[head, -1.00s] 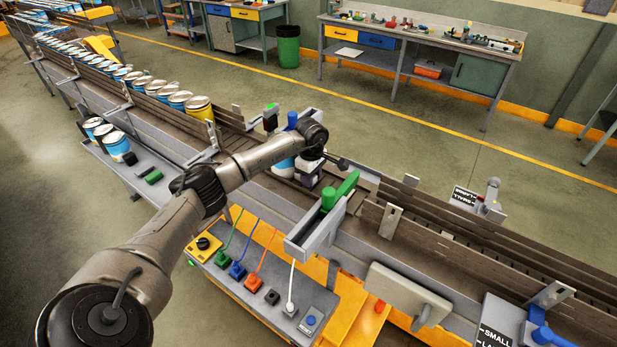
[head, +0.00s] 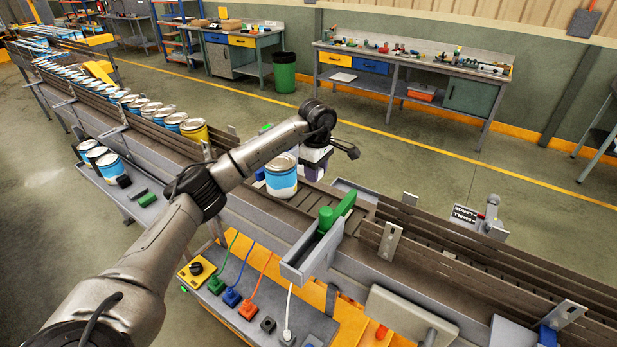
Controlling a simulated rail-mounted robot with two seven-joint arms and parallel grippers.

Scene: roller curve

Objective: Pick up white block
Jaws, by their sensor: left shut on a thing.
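My left arm reaches in from the left across the conveyor. My left gripper (head: 314,163) points down behind its dark wrist joint and is mostly hidden. It is shut on a small pale thing, which I take as the white block (head: 316,155). Its edges are hard to tell from the gripper. It is just above or at the conveyor's far side, right of a blue-and-white can (head: 281,180). My right gripper is not in view.
Several cans (head: 172,122) line the belt upstream. A control panel with coloured cables (head: 248,310) sits on the near side. The conveyor's right stretch (head: 430,235) is clear.

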